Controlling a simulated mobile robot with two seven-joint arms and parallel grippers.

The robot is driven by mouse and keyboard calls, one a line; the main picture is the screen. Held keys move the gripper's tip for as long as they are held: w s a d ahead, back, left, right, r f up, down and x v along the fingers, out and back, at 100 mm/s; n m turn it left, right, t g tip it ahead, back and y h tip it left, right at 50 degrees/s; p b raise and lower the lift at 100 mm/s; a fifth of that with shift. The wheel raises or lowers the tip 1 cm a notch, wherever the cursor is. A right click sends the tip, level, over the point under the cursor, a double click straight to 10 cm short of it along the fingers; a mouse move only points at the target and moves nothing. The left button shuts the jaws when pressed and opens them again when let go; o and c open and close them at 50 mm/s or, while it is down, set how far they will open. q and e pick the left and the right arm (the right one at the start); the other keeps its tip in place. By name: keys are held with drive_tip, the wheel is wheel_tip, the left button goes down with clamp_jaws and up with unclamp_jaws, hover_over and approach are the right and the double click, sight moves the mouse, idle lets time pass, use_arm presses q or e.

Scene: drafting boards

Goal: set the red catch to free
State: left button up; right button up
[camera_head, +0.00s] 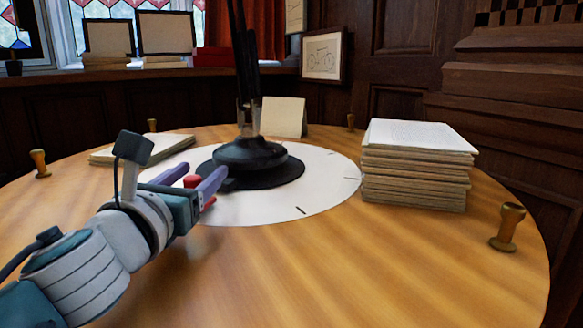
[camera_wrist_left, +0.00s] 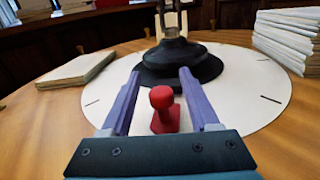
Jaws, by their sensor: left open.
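The red catch (camera_wrist_left: 163,110) is a round knob on a square red base. In the left wrist view it stands between the two purple fingers of my left gripper (camera_wrist_left: 160,74), with a gap on either side. In the head view my left gripper (camera_head: 206,168) is open over the left part of the white disc, and the catch (camera_head: 193,181) shows partly between the fingers. The white disc (camera_head: 322,178) has short black marks near its rim. I see no readable label for free. My right gripper is out of view.
A black stand with a round base (camera_head: 250,158) rises from the disc, just beyond the fingertips. A tall paper stack (camera_head: 415,180) stands right, a low one (camera_head: 170,146) left. Brass pegs (camera_head: 507,228) stand near the table's edge. The front of the wooden table (camera_head: 350,270) is clear.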

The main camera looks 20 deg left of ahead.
use_arm(q)
drive_tip(key=shift+x, duration=0.8)
drive_tip(key=shift+c, duration=0.4)
clamp_jaws()
idle(0.5)
